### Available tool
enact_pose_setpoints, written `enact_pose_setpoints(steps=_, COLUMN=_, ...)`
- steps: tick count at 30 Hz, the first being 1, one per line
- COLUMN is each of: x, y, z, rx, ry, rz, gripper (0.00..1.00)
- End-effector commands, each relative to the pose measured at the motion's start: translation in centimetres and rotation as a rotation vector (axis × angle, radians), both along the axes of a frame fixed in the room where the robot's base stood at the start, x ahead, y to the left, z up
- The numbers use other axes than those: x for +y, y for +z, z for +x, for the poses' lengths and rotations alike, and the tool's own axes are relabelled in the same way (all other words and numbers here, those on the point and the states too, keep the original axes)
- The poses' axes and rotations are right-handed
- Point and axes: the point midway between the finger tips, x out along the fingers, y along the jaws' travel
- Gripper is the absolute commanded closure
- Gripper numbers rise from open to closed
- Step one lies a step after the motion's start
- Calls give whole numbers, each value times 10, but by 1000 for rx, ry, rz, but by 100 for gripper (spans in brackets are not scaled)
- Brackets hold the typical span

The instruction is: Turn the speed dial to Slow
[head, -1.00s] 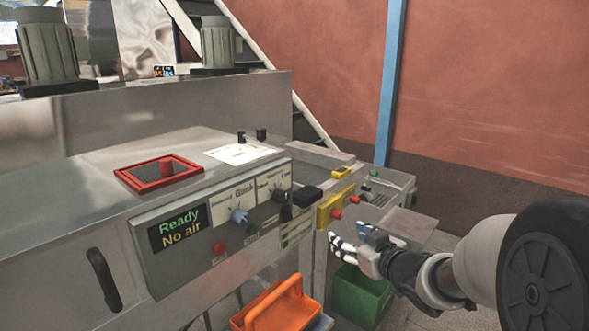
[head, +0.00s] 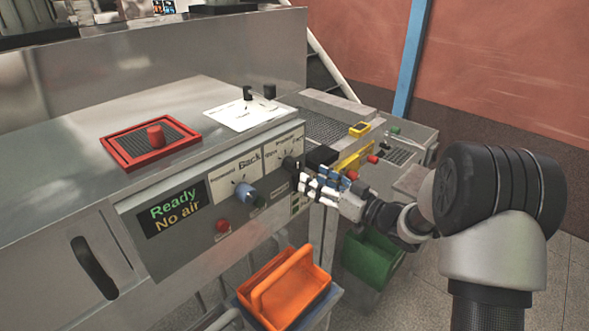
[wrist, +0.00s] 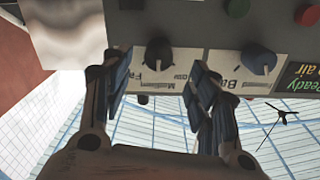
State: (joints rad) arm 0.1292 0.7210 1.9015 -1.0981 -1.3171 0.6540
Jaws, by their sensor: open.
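The black dial (head: 291,164) sits on a white label plate on the front of the machine's control box. In the wrist view the black dial (wrist: 160,55) is beside text that seems to read "Maximum Fa...", so it looks like the speed dial. My gripper (head: 306,181) is at this dial, partly hiding it and its label. In the wrist view my gripper (wrist: 160,82) is open, with one finger on each side of the dial's line. I cannot tell whether the fingers touch it. The dial's exact pointing is unclear.
A blue-grey dial (head: 245,193) with a "Back" label is left of the black one. A red button (head: 222,225) and a display (head: 174,208) reading "Ready No air" are further left. A black block (head: 322,156) is close on the right. An orange bin (head: 285,288) is below.

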Motion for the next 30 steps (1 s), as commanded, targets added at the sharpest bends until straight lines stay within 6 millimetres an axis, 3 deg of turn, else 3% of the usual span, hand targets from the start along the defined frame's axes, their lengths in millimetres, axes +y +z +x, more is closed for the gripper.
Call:
enact_pose_setpoints(steps=6, x=38, y=-1, z=28, rx=-1, ry=3, rz=-1, gripper=46)
enact_pose_setpoints(steps=12, x=58, y=-1, z=46, rx=0, ry=0, rz=-1, gripper=46)
enact_pose_setpoints(steps=25, x=66, y=0, z=52, rx=1, ry=-2, rz=-1, gripper=46)
enact_pose_setpoints(steps=30, x=66, y=0, z=52, rx=1, ry=-2, rz=-1, gripper=57)
